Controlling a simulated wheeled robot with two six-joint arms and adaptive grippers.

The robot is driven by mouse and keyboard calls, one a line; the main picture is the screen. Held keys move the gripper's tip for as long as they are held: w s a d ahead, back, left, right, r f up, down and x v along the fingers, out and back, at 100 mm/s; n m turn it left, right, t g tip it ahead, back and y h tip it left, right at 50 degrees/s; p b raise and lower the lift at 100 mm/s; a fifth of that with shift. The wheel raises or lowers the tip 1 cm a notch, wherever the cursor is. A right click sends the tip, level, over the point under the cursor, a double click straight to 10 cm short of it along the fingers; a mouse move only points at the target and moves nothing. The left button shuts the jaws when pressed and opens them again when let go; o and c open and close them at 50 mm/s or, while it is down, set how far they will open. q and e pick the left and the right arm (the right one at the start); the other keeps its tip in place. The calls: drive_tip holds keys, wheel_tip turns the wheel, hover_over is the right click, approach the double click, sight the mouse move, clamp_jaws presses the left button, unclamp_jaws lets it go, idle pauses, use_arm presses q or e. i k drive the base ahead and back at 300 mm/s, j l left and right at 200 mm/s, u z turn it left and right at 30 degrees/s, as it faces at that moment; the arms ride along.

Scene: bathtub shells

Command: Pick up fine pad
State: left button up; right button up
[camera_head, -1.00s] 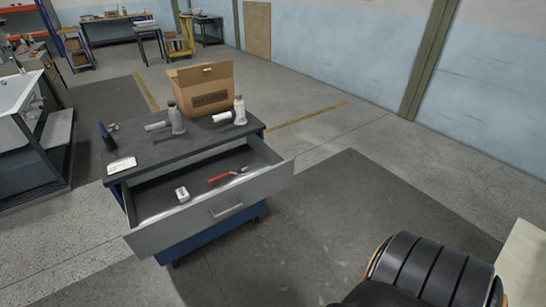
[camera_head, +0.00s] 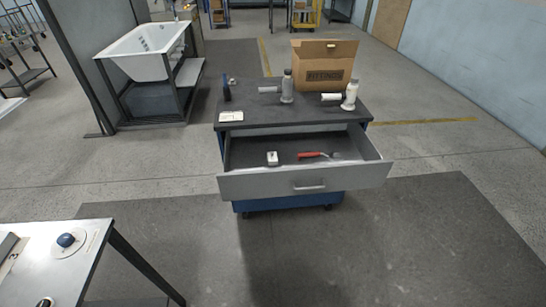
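I cannot tell for sure which thing is the fine pad. A flat white rectangular piece (camera_head: 231,116) lies at the front left of the dark cart top (camera_head: 300,116). A small white block (camera_head: 272,158) lies in the open drawer (camera_head: 240,187), left of a red-handled tool (camera_head: 315,155). At the lower left, a pale disc with a blue knob (camera_head: 66,240) is on a metal bench (camera_head: 35,270). Neither gripper shows in the head view.
Two grey-and-white power tools (camera_head: 287,88) (camera_head: 350,96), a cardboard box (camera_head: 322,68) and a dark upright item (camera_head: 226,90) stand on the cart. A white bathtub (camera_head: 145,50) is on a stand behind, left. The floor right of the cart is clear.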

sight(272, 158)
drive_tip(key=i+l+u, duration=0.1)
drive_tip(key=u, duration=0.25)
drive_tip(key=i+l+u, duration=0.1)
drive_tip(key=u, duration=0.2)
drive_tip(key=i+l+u, duration=0.1)
drive_tip(key=u, duration=0.25)
